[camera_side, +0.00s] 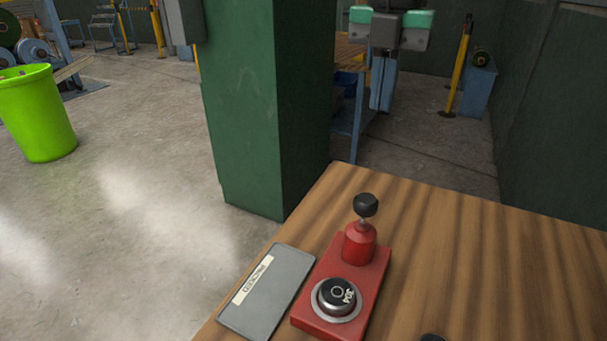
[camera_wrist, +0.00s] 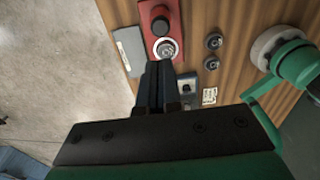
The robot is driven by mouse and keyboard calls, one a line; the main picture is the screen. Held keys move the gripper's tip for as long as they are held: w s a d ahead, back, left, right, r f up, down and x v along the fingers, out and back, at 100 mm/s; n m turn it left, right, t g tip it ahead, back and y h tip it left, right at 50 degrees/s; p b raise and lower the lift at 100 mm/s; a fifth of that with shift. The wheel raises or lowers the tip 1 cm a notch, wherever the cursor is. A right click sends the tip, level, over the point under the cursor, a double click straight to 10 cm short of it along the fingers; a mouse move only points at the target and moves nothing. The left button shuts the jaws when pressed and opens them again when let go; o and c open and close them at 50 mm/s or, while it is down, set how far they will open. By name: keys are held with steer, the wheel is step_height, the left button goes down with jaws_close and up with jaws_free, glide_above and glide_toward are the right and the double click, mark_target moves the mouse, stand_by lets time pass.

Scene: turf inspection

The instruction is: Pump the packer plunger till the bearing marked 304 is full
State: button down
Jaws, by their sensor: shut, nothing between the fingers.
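The red packer (camera_side: 324,285) stands on the wooden bench, with a red cylinder and a black-knobbed plunger (camera_side: 366,205) at its far end. The knob stands raised above the cylinder. The bearing marked 304 (camera_side: 337,297) sits in a round seat at the packer's near end. In the wrist view, the packer (camera_wrist: 146,16) and bearing (camera_wrist: 166,49) lie just beyond my fingertips. My gripper (camera_side: 382,107) is shut and empty, hanging above the bench, higher than the knob and to its right in the side view. It also shows in the wrist view (camera_wrist: 160,65). How full the bearing is cannot be told.
A grey labelled plate (camera_side: 285,270) lies left of the packer. The wrist view shows two more bearings (camera_wrist: 213,40) (camera_wrist: 211,63) to the right, a small dark item (camera_wrist: 187,85) and a white label (camera_wrist: 209,96). A green pillar (camera_side: 260,110) stands behind the bench.

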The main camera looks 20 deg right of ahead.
mark_target(367, 198)
step_height(367, 198, down, 13)
steer(key=shift+r, duration=0.1)
stand_by(0.4)
steer(key=shift+f, duration=1.15)
step_height(367, 198, up, 14)
steer(key=shift+r, duration=0.1)
stand_by(0.9)
step_height(367, 198, up, 2)
steer(key=shift+r, duration=0.1)
